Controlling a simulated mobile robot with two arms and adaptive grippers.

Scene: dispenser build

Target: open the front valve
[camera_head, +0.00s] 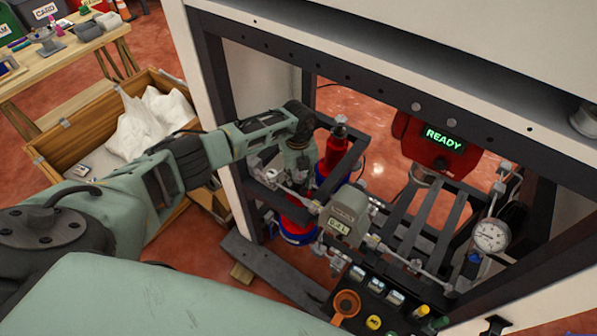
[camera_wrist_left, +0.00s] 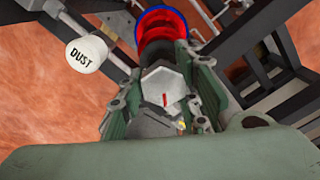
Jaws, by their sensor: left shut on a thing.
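My left gripper (camera_head: 293,180) reaches down into the machine frame from the left. In the left wrist view its fingers (camera_wrist_left: 163,105) stand on either side of a light grey hexagonal knob with a red mark, which I take to be the front valve (camera_wrist_left: 160,84). The fingers are shut on it. In the head view the gripper hides the knob. The red mark runs roughly along the fingers; whether the valve is open or closed I cannot tell. My right gripper is not in view.
A grey meter box (camera_head: 343,220) and pipes sit right of the gripper. A pressure gauge (camera_head: 491,235) is further right. A red unit (camera_head: 436,142) reads READY. A red and blue cylinder (camera_head: 332,158) stands close behind. Dark frame bars surround the gripper. A white DUST cap (camera_wrist_left: 88,54) is nearby.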

